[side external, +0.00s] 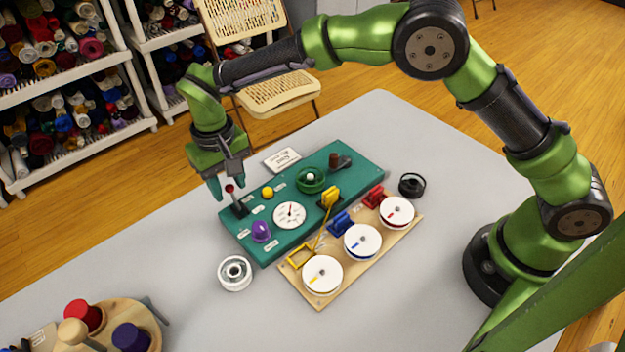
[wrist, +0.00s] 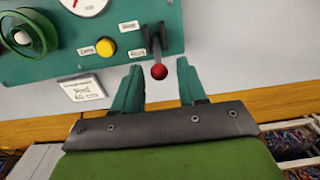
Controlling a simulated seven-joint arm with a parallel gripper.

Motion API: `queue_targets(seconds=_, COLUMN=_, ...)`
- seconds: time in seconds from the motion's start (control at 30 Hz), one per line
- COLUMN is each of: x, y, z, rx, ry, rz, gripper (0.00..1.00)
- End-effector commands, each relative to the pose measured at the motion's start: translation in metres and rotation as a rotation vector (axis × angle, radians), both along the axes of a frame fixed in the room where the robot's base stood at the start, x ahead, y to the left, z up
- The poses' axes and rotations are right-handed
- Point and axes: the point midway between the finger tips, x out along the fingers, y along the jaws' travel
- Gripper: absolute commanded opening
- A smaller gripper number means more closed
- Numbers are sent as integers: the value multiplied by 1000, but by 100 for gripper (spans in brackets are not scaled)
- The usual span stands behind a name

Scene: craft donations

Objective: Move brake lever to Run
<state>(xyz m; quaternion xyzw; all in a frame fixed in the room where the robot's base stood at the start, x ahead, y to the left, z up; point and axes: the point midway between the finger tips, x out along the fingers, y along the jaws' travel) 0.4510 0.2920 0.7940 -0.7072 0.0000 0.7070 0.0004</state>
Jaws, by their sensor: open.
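The brake lever appears to be the dark lever with a red ball knob (side external: 229,188) at the left end of the green control panel (side external: 352,157). The knob also shows in the wrist view (wrist: 159,71), with the dark lever arm (wrist: 155,38) running up from it to the panel. My gripper (side external: 227,190) is over that end of the panel, fingers pointing down and open. In the wrist view its teal fingertips (wrist: 160,72) stand on either side of the red knob, with gaps visible on both sides. Small labels sit beside the lever; I cannot read them surely.
The panel also bears a yellow button (side external: 268,192), a white dial (side external: 289,215), a purple knob (side external: 261,231) and a green handwheel (side external: 311,179). A wooden board (side external: 320,300) with white reels lies in front.

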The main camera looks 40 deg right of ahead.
Motion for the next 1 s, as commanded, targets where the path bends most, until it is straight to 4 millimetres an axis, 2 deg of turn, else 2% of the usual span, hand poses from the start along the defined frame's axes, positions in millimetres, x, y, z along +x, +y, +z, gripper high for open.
queue_targets(seconds=0.6, x=0, y=0, z=61, rx=0, ry=-1, rz=0, gripper=41)
queue_targets(seconds=1.0, x=0, y=0, z=66, rx=-1, ry=0, rz=0, gripper=41)
